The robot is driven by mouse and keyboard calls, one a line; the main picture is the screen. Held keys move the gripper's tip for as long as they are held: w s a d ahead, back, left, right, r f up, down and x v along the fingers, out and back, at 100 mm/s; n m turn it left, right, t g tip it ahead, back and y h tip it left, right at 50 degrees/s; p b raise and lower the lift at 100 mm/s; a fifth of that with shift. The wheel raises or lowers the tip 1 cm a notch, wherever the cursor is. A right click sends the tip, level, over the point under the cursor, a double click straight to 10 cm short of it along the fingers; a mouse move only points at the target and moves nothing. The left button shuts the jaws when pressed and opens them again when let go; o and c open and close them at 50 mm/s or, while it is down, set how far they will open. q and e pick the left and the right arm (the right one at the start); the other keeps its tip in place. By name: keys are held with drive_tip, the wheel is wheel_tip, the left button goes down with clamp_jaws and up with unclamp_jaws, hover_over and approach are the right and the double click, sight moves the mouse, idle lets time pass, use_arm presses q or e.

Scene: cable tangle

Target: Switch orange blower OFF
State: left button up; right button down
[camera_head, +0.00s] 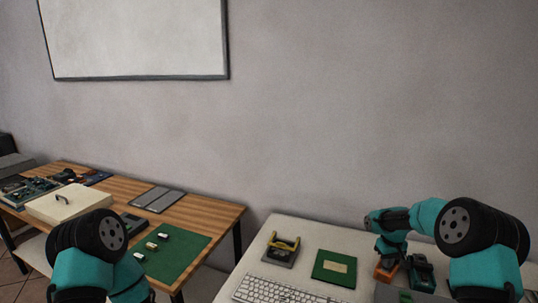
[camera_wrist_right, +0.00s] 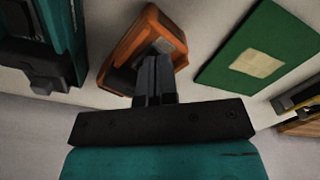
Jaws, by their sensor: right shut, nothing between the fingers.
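The orange blower (camera_head: 386,273) stands on the white table below my right wrist; it also shows in the right wrist view (camera_wrist_right: 128,40). My right gripper (camera_wrist_right: 157,62) is shut and empty, pointing at the blower. Its fingertips overlap the blower's dark grey front part in the right wrist view; I cannot tell whether they touch. The fingers hide part of that face, and I cannot make out the switch or its position. In the head view the wrist hides the fingertips and the blower's top. My left arm shows at the lower left, but its gripper is out of view.
A teal device (camera_head: 421,273) stands close to the blower's right. A green board (camera_head: 335,268), a yellow-handled grey device (camera_head: 282,249) and a keyboard (camera_head: 278,291) lie to the left. A wooden table (camera_head: 205,211) with a green mat (camera_head: 183,253) stands further left.

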drive_tip(key=shift+f, duration=0.5)
idle(0.4)
drive_tip(key=shift+r, duration=3.5)
